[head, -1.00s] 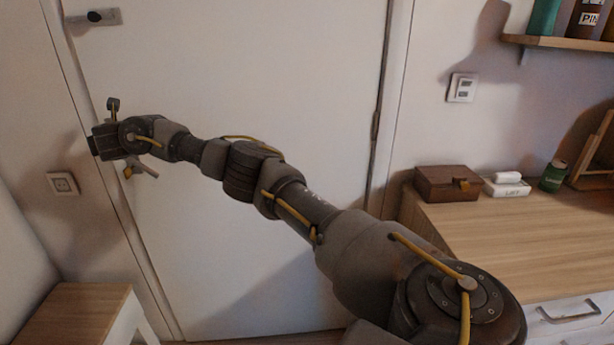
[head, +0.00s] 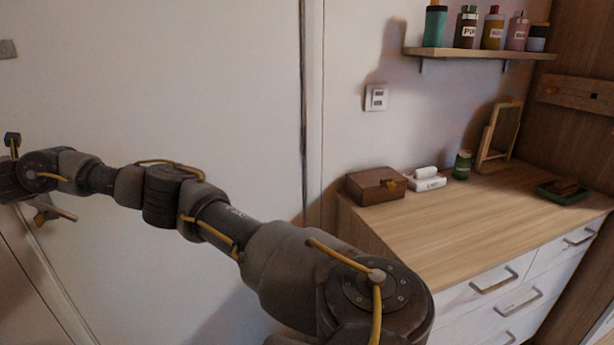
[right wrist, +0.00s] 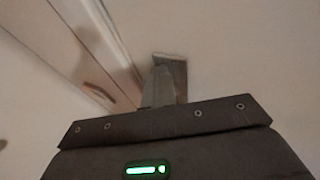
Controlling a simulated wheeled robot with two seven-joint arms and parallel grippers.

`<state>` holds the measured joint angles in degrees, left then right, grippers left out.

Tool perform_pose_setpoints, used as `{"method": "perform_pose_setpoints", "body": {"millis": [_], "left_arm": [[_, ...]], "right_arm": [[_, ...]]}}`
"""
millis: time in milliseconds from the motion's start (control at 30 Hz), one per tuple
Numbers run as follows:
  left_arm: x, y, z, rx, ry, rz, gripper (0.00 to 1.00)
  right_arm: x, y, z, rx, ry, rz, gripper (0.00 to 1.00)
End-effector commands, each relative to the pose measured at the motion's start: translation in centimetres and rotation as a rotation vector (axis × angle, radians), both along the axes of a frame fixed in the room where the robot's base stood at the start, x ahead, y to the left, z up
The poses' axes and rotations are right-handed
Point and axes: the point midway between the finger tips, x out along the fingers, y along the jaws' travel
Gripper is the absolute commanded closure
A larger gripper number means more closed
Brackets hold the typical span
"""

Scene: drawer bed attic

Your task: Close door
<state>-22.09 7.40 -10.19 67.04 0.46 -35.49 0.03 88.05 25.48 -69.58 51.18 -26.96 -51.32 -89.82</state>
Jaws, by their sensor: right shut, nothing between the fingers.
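The white door (head: 190,80) fills the left and middle of the head view, with its hinge side by the vertical strip at its right. A grey handle plate (head: 8,48) shows at the left edge, cut off by the picture. My right arm reaches leftward across the door. Its gripper (head: 60,212) is at the left edge, below the handle plate, partly out of frame. In the right wrist view my gripper's fingers (right wrist: 166,80) are shut and empty against a pale surface. Whether they touch it, and whether the door is fully shut, I cannot tell. My left gripper is not in view.
A wooden dresser (head: 450,220) stands right of the door, carrying a brown box (head: 376,186), a green can (head: 462,164) and a wooden frame (head: 499,135). A shelf (head: 480,53) with several bottles hangs above. A wall switch (head: 376,97) is beside the door.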

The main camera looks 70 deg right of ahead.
Motion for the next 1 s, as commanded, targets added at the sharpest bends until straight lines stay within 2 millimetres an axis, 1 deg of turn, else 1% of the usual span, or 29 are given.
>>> {"method": "perform_pose_setpoints", "body": {"millis": [33,300,467,567,767,800,867,933,967,1000], "left_arm": [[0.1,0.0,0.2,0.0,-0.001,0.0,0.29],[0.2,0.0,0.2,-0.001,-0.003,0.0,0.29],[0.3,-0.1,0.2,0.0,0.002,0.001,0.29],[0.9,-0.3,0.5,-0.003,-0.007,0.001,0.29],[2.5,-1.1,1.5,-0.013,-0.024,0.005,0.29],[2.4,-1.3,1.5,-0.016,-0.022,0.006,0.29],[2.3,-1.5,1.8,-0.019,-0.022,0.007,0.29],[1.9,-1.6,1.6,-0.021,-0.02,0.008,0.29],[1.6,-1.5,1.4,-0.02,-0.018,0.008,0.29],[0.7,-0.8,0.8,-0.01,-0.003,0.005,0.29]], "right_arm": [[0.0,-1.6,1.7,0.015,-0.032,-0.031,1.0],[0.0,-1.4,1.7,0.015,-0.032,-0.029,1.0],[-0.9,-0.9,2.0,0.016,-0.031,-0.026,1.0],[-2.1,-0.4,2.4,0.012,-0.032,-0.026,1.0],[-5.6,2.0,3.2,0.007,-0.022,-0.01,1.0],[-6.4,2.5,3.4,0.004,-0.023,-0.007,1.0],[-7.3,3.2,3.6,0.003,-0.018,-0.003,1.0],[-8.4,3.8,3.9,-0.001,-0.017,-0.001,1.0],[-8.7,4.0,4.0,-0.001,-0.017,0.0,1.0],[-9.1,4.3,4.1,-0.002,-0.013,0.002,1.0]]}}
